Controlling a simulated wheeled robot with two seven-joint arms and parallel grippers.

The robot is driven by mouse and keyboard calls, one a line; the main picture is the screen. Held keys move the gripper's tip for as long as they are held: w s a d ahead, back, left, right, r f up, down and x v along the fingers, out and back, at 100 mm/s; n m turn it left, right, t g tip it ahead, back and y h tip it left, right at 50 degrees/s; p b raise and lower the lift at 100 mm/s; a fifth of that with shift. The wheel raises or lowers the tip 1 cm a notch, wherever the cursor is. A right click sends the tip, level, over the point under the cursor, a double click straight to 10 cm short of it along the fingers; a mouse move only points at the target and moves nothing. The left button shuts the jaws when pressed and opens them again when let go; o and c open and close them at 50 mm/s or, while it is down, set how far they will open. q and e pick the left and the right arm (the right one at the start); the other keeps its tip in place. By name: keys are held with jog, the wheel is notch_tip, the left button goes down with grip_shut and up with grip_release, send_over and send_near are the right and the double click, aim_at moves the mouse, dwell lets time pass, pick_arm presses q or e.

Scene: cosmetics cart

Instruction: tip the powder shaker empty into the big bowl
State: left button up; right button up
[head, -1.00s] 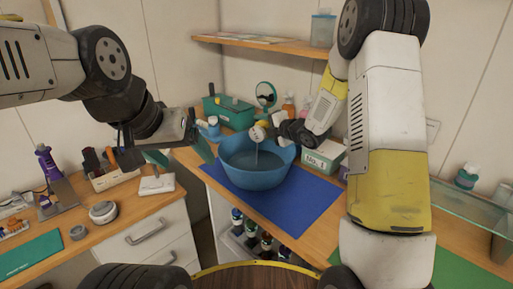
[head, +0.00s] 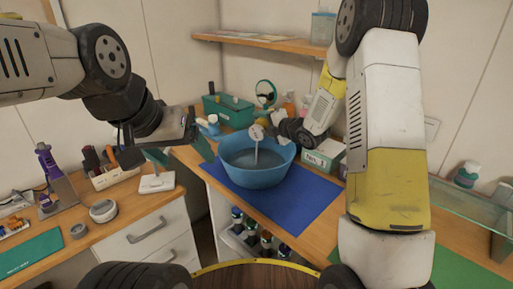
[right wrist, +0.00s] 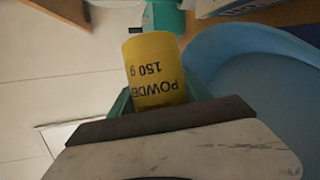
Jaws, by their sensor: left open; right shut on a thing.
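The powder shaker (right wrist: 156,68) is yellow with black lettering, and my right gripper (right wrist: 160,97) is shut on it. In the head view the shaker (head: 256,132) is tipped above the back of the big blue bowl (head: 257,179), with a pale round end showing. A thin pale stream runs down from it into the bowl. The bowl stands upright on a blue mat (head: 300,203); its wall also shows in the right wrist view (right wrist: 215,50). My left gripper (head: 180,152) is open and empty, left of the bowl.
A green box (head: 228,110), a round mirror (head: 266,92) and a labelled box (head: 322,157) stand behind and beside the bowl. Several bottles stand on a shelf below the counter. The left counter holds a brush rack (head: 108,175) and a white stand (head: 157,183). The mat's front is clear.

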jog(key=shift+s+a+r+n+t+p, duration=0.1)
jog(key=shift+s+r+n+t+p, duration=0.15)
jog(key=shift+r+n+t+p, duration=0.45)
dwell(0.9)
jog(key=shift+s+f+n, duration=0.1)
jog(key=shift+n, duration=0.2)
